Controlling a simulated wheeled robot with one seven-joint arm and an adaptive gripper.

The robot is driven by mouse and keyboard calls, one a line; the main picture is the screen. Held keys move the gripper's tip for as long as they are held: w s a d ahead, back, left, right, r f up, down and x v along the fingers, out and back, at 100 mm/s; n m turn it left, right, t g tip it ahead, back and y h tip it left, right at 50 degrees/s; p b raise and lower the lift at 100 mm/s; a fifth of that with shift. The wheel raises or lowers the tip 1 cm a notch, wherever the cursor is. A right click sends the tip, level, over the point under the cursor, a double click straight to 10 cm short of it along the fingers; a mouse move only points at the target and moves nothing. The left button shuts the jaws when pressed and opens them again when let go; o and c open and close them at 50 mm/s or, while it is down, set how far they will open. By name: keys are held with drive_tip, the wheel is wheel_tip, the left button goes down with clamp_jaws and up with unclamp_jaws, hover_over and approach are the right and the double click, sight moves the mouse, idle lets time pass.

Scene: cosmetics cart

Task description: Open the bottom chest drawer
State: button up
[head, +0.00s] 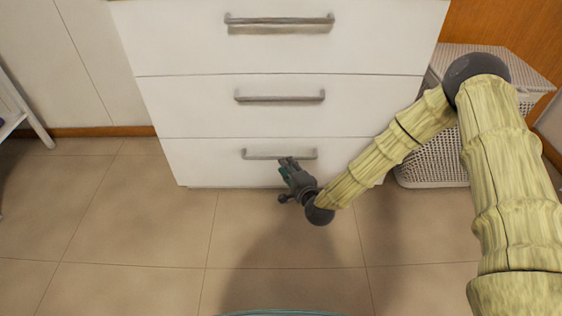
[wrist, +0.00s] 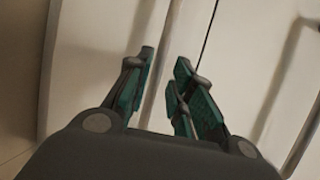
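The white chest's bottom drawer (head: 215,165) is flush with the drawers above it. Its grey bar handle (head: 258,154) shows in the head view and runs steeply up the wrist view (wrist: 167,50). My gripper (head: 288,165) is at the right half of this handle. In the wrist view my gripper (wrist: 165,62) is open, its green-padded fingers apart with the bar between them. I cannot tell whether a finger touches the bar. In the head view the fingers cover part of the handle.
The middle drawer (head: 190,105) and top drawer (head: 180,45) above are shut. A white woven basket (head: 435,160) stands right of the chest, behind my arm. A white-legged stand (head: 30,115) is at far left. The tiled floor (head: 130,230) in front is clear.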

drive_tip(key=b+x, duration=0.2)
drive_tip(key=x, duration=0.4)
drive_tip(key=shift+w+a, duration=0.1)
drive_tip(key=shift+w, duration=0.05)
